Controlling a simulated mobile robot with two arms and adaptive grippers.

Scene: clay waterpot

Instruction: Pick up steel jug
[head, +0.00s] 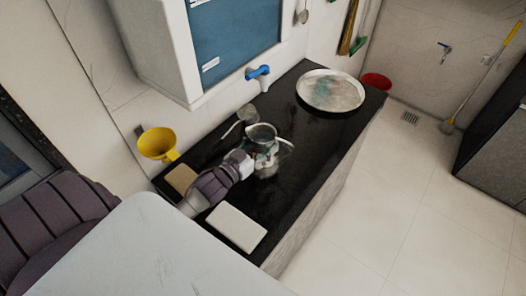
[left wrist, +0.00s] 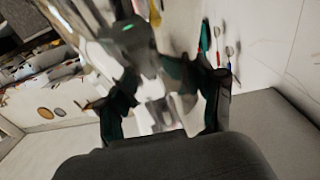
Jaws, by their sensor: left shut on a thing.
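The steel jug (head: 261,134) is a shiny round vessel with an open top, in the middle of the head view over the black counter (head: 310,150). My left gripper (head: 259,159) reaches in from the lower left and is shut on the jug's near side. I cannot tell whether the jug touches the counter or hangs just above it. In the left wrist view, a blurred shiny surface, probably the jug (left wrist: 128,38), lies beyond the dark fingers. My right gripper is not in view.
A round metal tray (head: 330,91) lies at the counter's far end. A yellow vessel (head: 158,143), a tan block (head: 181,178) and a white board (head: 236,228) lie near the left end. A blue tap (head: 258,73) projects above the counter. A red bucket (head: 376,82) stands beyond.

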